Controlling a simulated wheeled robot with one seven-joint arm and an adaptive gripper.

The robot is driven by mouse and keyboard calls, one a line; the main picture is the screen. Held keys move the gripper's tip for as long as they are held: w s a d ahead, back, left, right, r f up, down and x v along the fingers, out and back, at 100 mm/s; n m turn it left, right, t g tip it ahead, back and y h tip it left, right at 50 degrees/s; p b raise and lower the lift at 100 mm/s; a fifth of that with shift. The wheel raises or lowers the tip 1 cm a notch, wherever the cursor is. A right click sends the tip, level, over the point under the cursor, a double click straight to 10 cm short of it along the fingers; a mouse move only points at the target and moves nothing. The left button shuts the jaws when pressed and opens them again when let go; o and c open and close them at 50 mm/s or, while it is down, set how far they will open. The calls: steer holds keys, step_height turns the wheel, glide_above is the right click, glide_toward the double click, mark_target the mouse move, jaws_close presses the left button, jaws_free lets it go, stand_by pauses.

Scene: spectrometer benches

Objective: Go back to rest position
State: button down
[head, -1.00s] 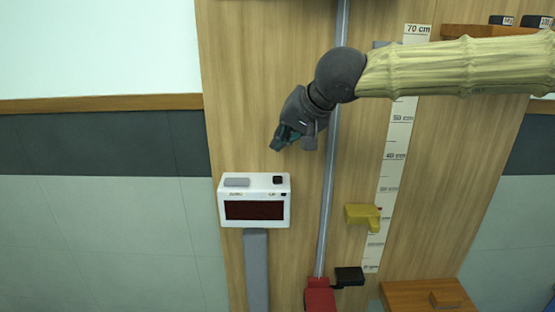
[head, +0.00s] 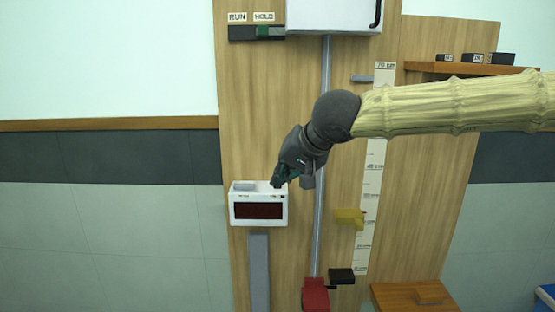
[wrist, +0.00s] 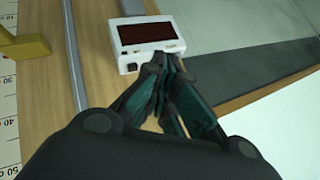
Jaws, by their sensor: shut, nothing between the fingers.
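My gripper (head: 277,182) is shut and empty. In the head view its fingertips overlap the top right corner of a white box (head: 258,219) with a dark red display. The fingers hide part of the box's top, where a grey button (head: 244,187) shows at the left. In the wrist view the shut fingers (wrist: 165,65) point at the edge of the same box (wrist: 118,42). I cannot tell whether they touch it.
A metal rail (head: 321,215) runs down the wooden board beside a scale strip (head: 364,240) with a yellow pointer (head: 349,216). A red block (head: 315,295) sits at the rail's foot. A shelf (head: 460,68) carries small dark blocks. The wall at left is clear.

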step_height(320, 180, down, 27)
steer(key=w+d+g+h+b, duration=0.1)
steer(key=w+d+h+b, duration=0.1)
steer(key=h+b, duration=0.15)
steer(key=s+d+f+g+b, duration=0.15)
steer(key=s+f, duration=0.25)
steer(key=f, duration=0.7)
steer(key=s+d+f+b, duration=0.2)
steer(key=s+d+f, duration=0.1)
steer(key=f, duration=0.9)
steer(key=s+d+f+g+h+b, duration=0.1)
steer(key=s+d+f+b, duration=0.15)
steer(key=s+f, duration=0.55)
steer(key=s+d+f+g+h+b, duration=0.1)
steer(key=s+d+f, duration=0.4)
steer(key=f, duration=0.6)
steer(key=s+d+f+g+b, duration=0.1)
steer(key=s+f, duration=0.4)
steer(key=s, duration=0.5)
steer(key=s+d+f+n+g+b, duration=0.1)
steer(key=s+d+f+g+b, duration=0.1)
steer(key=s+d+f, duration=0.4)
steer(key=s+b, duration=0.1)
steer(key=s, duration=0.2)
steer(key=shift+s+d+f+n, duration=0.2)
steer(key=shift+s+f+n, duration=0.05)
steer(key=shift+s+n, duration=0.1)
